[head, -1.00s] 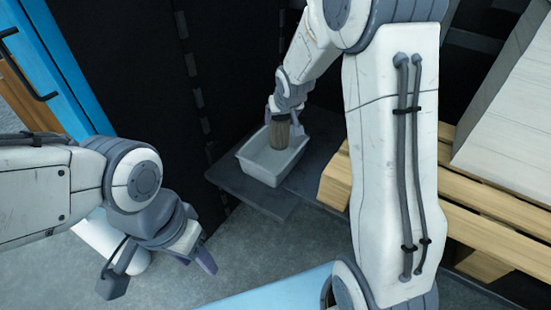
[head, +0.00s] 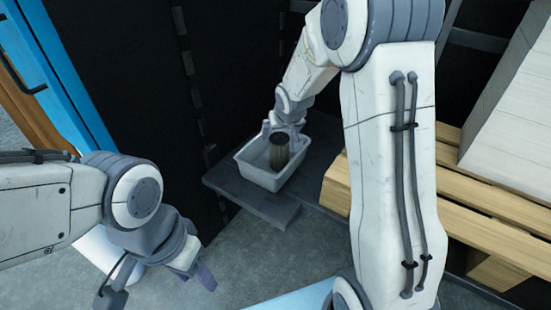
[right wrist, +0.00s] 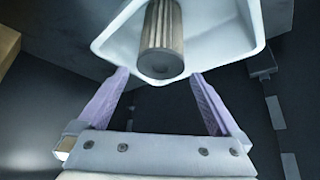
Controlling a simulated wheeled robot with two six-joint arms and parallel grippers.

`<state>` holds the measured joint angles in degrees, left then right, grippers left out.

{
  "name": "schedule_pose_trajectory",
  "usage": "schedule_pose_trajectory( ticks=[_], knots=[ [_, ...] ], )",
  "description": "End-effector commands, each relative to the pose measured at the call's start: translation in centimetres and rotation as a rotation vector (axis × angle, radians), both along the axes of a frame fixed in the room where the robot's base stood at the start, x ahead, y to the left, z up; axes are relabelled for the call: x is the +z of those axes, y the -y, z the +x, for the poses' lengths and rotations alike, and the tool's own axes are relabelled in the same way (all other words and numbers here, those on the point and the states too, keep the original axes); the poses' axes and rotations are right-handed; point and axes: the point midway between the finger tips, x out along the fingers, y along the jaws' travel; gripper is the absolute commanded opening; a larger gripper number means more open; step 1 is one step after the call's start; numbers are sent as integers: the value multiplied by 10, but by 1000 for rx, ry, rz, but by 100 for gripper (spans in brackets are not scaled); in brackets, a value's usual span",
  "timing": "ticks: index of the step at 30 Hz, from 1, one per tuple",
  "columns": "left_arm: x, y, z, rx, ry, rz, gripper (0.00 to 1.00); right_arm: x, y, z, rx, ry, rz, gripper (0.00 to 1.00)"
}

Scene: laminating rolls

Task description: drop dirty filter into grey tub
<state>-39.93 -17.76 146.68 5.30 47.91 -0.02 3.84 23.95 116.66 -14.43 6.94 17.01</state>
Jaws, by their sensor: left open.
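The dirty filter (head: 279,153), a brown-grey pleated cylinder, is upright or nearly so inside the grey tub (head: 256,178). My right gripper (head: 284,130) is just above the filter at the tub's far side. In the right wrist view its two fingers (right wrist: 160,95) are spread wide, with the filter (right wrist: 162,40) beyond their tips and apart from them. The tub (right wrist: 225,55) shows around the filter there. The filter's base is hard to make out. My left gripper (head: 158,284) is open and empty at the lower left, away from the tub.
The tub stands on a dark grey shelf (head: 245,203). A wooden pallet (head: 485,195) with a large pale block (head: 520,120) is to the right. A dark panel (head: 120,80) rises behind, with a blue frame (head: 62,75) at the left. Grey floor lies in front.

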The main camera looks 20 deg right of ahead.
Motion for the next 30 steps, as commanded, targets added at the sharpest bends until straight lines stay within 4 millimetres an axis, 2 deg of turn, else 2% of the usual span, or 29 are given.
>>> schedule_pose_trajectory(
  ticks=[5,12,18,22,30],
  knots=[
    [8,0,0,0,0,0,50,15,-1,-7,0,2,0,100],
    [30,0,0,0,0,0,50,57,-4,-32,1,3,0,100],
    [42,0,0,0,0,0,50,81,-7,-49,-1,1,0,100],
    [44,0,0,0,0,0,50,88,-7,-55,1,1,1,100],
    [44,0,0,0,0,0,50,88,-7,-56,0,0,0,100]
  ],
)
